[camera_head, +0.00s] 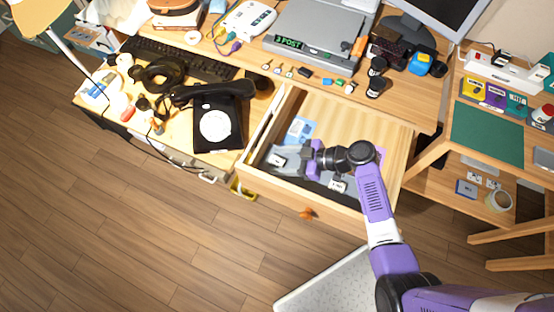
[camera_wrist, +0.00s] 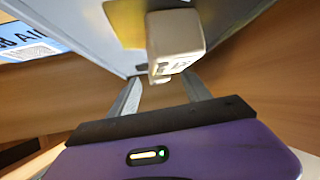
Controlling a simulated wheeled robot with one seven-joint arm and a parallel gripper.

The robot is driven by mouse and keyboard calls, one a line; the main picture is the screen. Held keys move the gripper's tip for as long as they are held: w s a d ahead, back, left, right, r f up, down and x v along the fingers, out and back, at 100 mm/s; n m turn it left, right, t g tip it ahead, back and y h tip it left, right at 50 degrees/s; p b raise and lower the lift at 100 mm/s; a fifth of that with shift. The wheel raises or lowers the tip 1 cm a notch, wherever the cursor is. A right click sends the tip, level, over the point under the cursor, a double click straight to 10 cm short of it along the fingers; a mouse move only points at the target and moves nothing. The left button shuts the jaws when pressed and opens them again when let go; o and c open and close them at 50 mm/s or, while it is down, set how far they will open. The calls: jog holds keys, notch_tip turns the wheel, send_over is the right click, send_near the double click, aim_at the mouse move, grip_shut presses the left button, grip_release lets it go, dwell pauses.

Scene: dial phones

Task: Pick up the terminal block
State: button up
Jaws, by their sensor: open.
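A white block with dark markings, which looks like the terminal block (camera_wrist: 176,38), is at the top centre of the wrist view. It rests against a grey surface with a yellow patch behind it. My gripper (camera_wrist: 162,92) is open, its two fingers pointing at the block. The block appears just beyond and between the fingertips, and I cannot tell whether they touch it. In the head view my gripper (camera_head: 293,157) reaches low into the open drawer (camera_head: 262,186), pointing left. A small white block (camera_head: 277,160) is at its tips there, partly hard to make out.
Another small white piece (camera_head: 338,186) lies in the drawer, right of my gripper. A blue-and-white card (camera_head: 300,130) lies at the drawer's back left. Drawer walls surround my gripper. A black dial phone (camera_head: 215,125) stands on the desk to the left.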

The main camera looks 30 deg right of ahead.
grip_shut()
jog(key=shift+r, duration=0.1)
